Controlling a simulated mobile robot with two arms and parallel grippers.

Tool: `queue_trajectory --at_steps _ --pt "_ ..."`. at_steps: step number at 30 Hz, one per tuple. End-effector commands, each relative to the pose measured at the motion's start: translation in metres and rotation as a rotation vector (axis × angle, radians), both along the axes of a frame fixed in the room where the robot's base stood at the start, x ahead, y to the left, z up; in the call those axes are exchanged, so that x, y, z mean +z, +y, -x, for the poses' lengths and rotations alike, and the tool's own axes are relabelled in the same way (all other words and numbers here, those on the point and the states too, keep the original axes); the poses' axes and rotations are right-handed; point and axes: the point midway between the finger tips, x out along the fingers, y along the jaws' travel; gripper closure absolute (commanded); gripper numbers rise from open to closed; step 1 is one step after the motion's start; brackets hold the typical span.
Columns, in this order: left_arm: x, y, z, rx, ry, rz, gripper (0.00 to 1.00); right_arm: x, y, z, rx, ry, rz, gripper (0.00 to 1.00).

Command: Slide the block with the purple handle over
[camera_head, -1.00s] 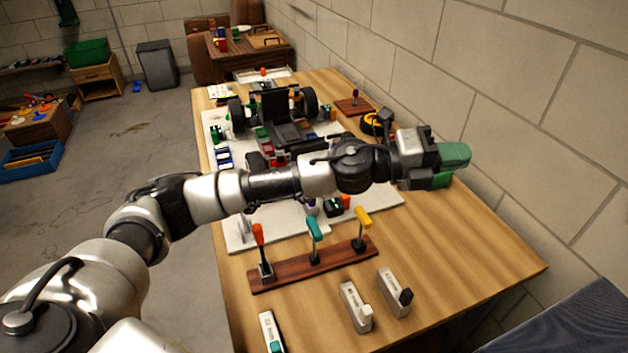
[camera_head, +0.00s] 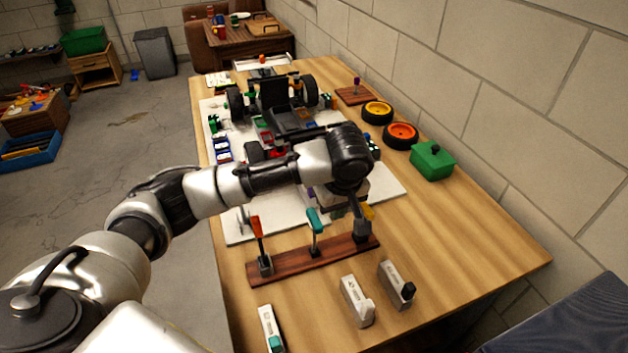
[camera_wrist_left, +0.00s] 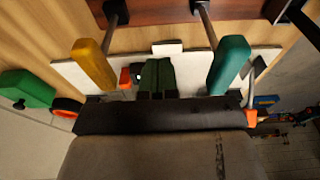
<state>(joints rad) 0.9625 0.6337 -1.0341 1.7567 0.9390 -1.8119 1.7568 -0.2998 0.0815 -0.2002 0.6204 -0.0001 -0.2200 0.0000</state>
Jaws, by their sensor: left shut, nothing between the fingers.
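A flat wooden block (camera_head: 352,97) with an upright purple handle (camera_head: 357,84) stands near the back of the workbench, by the wall, in the head view. My left gripper (camera_head: 343,196) is well in front of it, low near the lever rack, and its fingertips are hidden in the head view. In the left wrist view its green fingers (camera_wrist_left: 157,76) are shut and empty, showing between the yellow lever handle (camera_wrist_left: 93,62) and the teal lever handle (camera_wrist_left: 228,65). Whether they touch a handle I cannot tell. The block does not show clearly in the wrist view.
The lever rack (camera_head: 290,264) spans the bench front. A car chassis (camera_head: 275,95) stands on a white board (camera_head: 238,222) left of the block. Two wheels (camera_head: 401,135) and a green box (camera_head: 432,162) lie along the wall.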

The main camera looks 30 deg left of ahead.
Motion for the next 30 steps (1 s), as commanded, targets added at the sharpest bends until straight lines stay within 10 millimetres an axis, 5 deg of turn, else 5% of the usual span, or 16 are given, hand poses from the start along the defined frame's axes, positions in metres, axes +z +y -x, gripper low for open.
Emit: queue_trajectory --at_steps 7,22,30 --pt "-0.002 0.016 -0.011 0.015 0.011 -0.004 1.0 -0.004 0.001 0.0 -0.001 0.0 -0.002 0.57" --pt "-0.002 0.093 -0.077 0.013 0.009 -0.004 1.0 -0.006 0.002 0.0 -0.001 0.0 -0.002 0.57" --pt "-0.017 0.092 -0.076 0.008 0.013 -0.002 1.0 0.006 0.002 0.0 -0.001 0.0 -0.002 0.57"
